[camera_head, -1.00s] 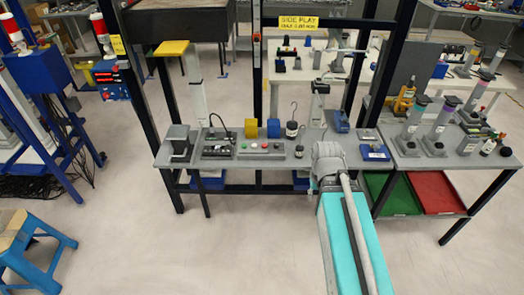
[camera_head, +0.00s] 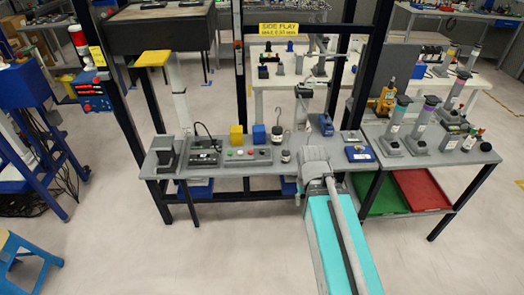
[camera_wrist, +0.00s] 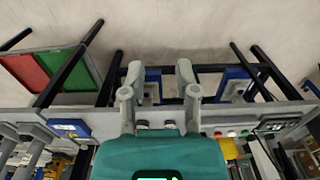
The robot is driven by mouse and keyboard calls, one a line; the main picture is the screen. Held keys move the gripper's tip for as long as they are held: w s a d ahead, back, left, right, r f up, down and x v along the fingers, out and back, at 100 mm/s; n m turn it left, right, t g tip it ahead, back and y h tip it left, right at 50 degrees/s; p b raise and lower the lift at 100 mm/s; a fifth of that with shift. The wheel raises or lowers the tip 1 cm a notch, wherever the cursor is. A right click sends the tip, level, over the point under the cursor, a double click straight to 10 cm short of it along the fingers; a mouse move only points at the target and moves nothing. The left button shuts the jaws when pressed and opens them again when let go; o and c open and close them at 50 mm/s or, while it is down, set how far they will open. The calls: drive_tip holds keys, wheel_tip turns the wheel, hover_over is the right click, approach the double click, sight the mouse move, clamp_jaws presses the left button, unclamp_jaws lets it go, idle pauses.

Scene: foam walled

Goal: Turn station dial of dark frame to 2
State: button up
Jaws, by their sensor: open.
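The dark frame (camera_head: 364,75) stands over the grey bench in the head view, with a yellow SIDE PLAY sign (camera_head: 278,29) on its crossbar. A grey control panel (camera_head: 247,163) on its bench carries red, green and pale buttons; these also show in the wrist view, right of my gripper. I cannot make out the station dial or its setting. My gripper (camera_wrist: 160,68) is open in the wrist view, its two grey fingers apart with nothing held between them. It is over the bench's front edge. In the head view my arm hides the gripper's fingers.
A blue device (camera_head: 358,153) and several cylinders on stands occupy the bench's right part. A black box (camera_head: 204,155) and grey block (camera_head: 166,155) stand left. Green (camera_head: 388,194) and red (camera_head: 422,189) trays lie below. A blue stool (camera_head: 30,262) is front left; floor between is clear.

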drive_tip(key=shift+o, duration=1.9)
drive_tip(key=shift+w, duration=0.35)
wheel_tip(320, 180, up, 6)
drive_tip(key=m+p, duration=0.6)
drive_tip(key=m, duration=0.2)
hover_over(262, 150)
drive_tip(key=shift+w+a+r, duration=0.1)
drive_tip(key=shift+w, duration=0.05)
drive_tip(key=shift+f, duration=0.2)
wheel_tip(262, 150, down, 14)
drive_tip(key=b, duration=1.3)
drive_tip(key=shift+r+b, duration=0.25)
drive_tip(key=shift+b, duration=0.05)
clamp_jaws()
